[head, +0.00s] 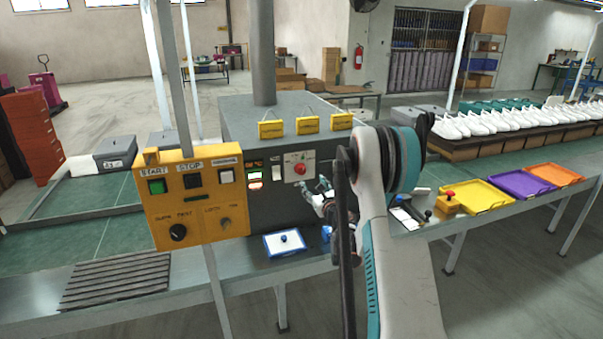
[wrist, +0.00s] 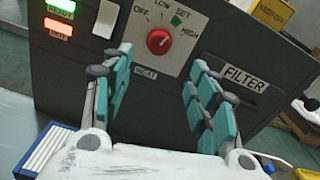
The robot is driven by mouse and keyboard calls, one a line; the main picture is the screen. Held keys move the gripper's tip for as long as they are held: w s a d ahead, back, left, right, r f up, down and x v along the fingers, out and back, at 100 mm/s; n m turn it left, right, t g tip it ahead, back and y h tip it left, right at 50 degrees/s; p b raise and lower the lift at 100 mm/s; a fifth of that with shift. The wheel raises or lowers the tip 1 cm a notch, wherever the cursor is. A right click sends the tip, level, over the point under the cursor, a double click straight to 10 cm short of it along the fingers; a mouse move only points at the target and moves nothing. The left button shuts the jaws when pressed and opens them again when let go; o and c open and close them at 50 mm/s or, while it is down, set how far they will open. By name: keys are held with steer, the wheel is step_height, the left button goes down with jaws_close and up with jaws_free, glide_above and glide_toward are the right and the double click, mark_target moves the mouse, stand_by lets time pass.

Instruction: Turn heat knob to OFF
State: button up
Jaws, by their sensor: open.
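The red heat knob (wrist: 159,41) sits on a light plate marked OFF, LOW, SET and HIGH on the dark machine front; in the wrist view the plate is slightly tilted. A green mark lies by SET. Which label the knob points at is too small to tell. The knob also shows in the head view (head: 300,169). My gripper (wrist: 160,75) is open and empty, its teal-padded fingers to the left and right of the knob in the picture, apart from it. In the head view my gripper (head: 322,191) is below and right of the knob, partly hidden by my arm.
Lit green and red displays (wrist: 60,18) and a white switch (wrist: 106,18) are left of the knob; a FILTER label (wrist: 245,78) is right. A yellow START/STOP panel (head: 195,198) stands left of the machine. A white-topped blue tray (head: 284,245) lies below on the bench.

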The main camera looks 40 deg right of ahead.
mark_target(302, 171)
steer(key=b+x, duration=0.1)
steer(key=x, duration=1.1)
steer(key=shift+w+d+b, duration=0.1)
steer(key=shift+w+b, duration=0.2)
steer(key=shift+w, duration=0.1)
steer(key=c, duration=1.1)
